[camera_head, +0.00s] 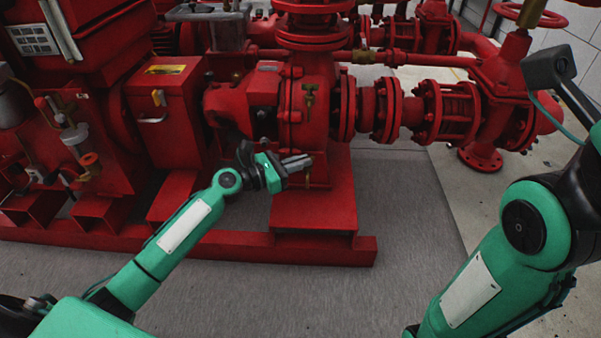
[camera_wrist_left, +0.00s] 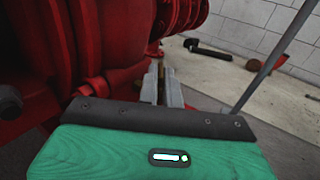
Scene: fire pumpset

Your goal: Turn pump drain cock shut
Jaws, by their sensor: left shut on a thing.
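The red pump casing (camera_head: 318,110) stands in the middle of the head view, with a brass fitting (camera_head: 309,97) on its upper face. My left gripper (camera_head: 298,163) is low in front of the casing, its fingers pointing right. In the left wrist view the fingers (camera_wrist_left: 160,88) are close together, with a narrow brass piece (camera_wrist_left: 162,88) between them. It appears to be the drain cock, mostly hidden by the fingers, so its handle angle cannot be told. The left gripper is shut on it. My right arm shows at the right, but its gripper is not in view.
A red base frame (camera_head: 310,250) runs below the pump. A flanged pipe (camera_head: 450,112) leads right to a valve with a handwheel (camera_head: 533,14). A red box (camera_head: 165,115) stands left of the pump. The grey floor (camera_head: 400,270) in front is clear.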

